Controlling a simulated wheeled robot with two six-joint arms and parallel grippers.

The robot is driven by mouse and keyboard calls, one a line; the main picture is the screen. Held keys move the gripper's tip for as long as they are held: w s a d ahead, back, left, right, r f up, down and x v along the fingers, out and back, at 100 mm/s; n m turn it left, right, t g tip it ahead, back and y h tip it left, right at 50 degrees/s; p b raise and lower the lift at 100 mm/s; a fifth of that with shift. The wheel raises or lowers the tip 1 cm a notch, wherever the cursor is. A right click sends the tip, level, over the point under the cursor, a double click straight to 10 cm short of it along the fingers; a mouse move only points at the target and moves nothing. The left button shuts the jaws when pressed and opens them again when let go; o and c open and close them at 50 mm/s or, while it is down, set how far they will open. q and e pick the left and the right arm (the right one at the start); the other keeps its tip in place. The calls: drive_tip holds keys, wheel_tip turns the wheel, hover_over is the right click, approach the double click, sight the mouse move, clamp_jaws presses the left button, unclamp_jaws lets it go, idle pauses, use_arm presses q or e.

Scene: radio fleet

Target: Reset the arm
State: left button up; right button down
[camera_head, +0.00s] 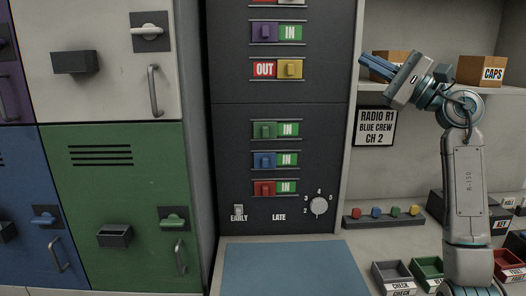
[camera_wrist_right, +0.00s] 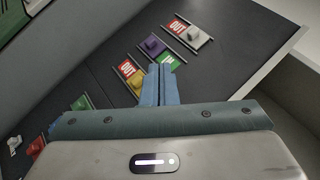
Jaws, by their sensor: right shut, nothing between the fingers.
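My right arm (camera_head: 465,175) stands at the right of the head view, bent at its upper joint. Its right gripper (camera_head: 372,66) points up and left, beside the right edge of the dark panel (camera_head: 230,150). In the right wrist view the blue fingers of the gripper (camera_wrist_right: 160,80) are together, with nothing between them. Behind them in that view are the panel's sliders, among them a purple one (camera_wrist_right: 152,46) and a white one (camera_wrist_right: 194,34). I cannot tell the exact gap between fingertips and panel. My left gripper is not in view.
A shelf behind the arm holds a CAPS box (camera_head: 482,71). A radio sign (camera_head: 375,127) hangs below it. A row of coloured buttons (camera_head: 385,216) and small bins (camera_head: 393,275) lie lower right. Lockers (camera_head: 115,200) stand left. A blue mat (camera_head: 290,270) is bare.

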drive_tip(key=s+d+f+n+t+h, duration=0.3)
drive_tip(key=f+n+h, duration=0.5)
drive_tip(key=f, duration=0.6)
drive_tip(key=s+d+f+n+t+h, duration=0.1)
drive_tip(key=s+d+f+n+h, duration=0.35)
drive_tip(key=f+n+h, duration=0.7)
drive_tip(key=s+d+f+n+t+h, duration=0.2)
drive_tip(key=d+f+n+h, duration=0.3)
drive_tip(key=f, duration=1.1)
drive_tip(key=s+a+f+m+g, duration=0.2)
drive_tip(key=s+f+m+g, duration=0.5)
drive_tip(key=s+f, duration=0.65)
drive_tip(key=s+a+f+m+g+y, duration=0.2)
drive_tip(key=s+a+f+g, duration=0.15)
drive_tip(key=s+f, duration=0.5)
drive_tip(key=s+a+f+m+g+y, duration=0.25)
drive_tip(key=s+f+g, duration=0.25)
drive_tip(key=s, duration=0.6)
wheel_tip(320, 180, down, 29)
drive_tip(key=d+g, duration=0.1)
drive_tip(key=d, duration=0.1)
drive_tip(key=s+d+f+g, duration=0.1)
drive_tip(key=s+f, duration=1.7)
drive_tip(key=f, duration=0.1)
drive_tip(key=shift+s+d+f, duration=0.2)
drive_tip(key=shift+s+f, duration=0.05)
drive_tip(key=shift+f, duration=0.1)
drive_tip(key=shift+g, duration=0.25)
